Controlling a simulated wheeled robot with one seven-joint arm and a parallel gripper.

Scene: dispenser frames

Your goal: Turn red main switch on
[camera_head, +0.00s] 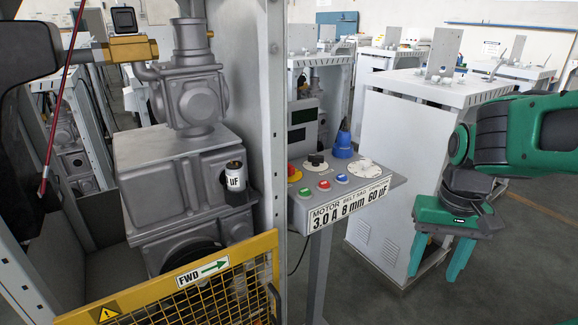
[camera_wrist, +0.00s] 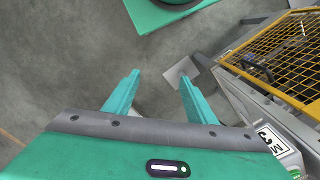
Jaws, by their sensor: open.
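A control panel (camera_head: 387,187) stands on a post right of the machine. A red knob on a yellow base (camera_head: 294,172) sits at its left edge; whether it is on or off cannot be told. Beside it are a black knob (camera_head: 316,160), a red button (camera_head: 324,185) and a blue button (camera_head: 341,178). My gripper (camera_head: 440,254) is right of the panel, apart from it, with its fingers pointing down. In the wrist view my gripper (camera_wrist: 159,78) is open and empty above the floor.
A yellow mesh guard (camera_head: 190,290) fronts the grey machine (camera_head: 180,180). A steel upright (camera_head: 262,110) stands left of the panel. A blue cone-like object (camera_head: 343,146) sits on the panel's back edge. A white cabinet (camera_head: 392,150) is behind my gripper. Floor below is clear.

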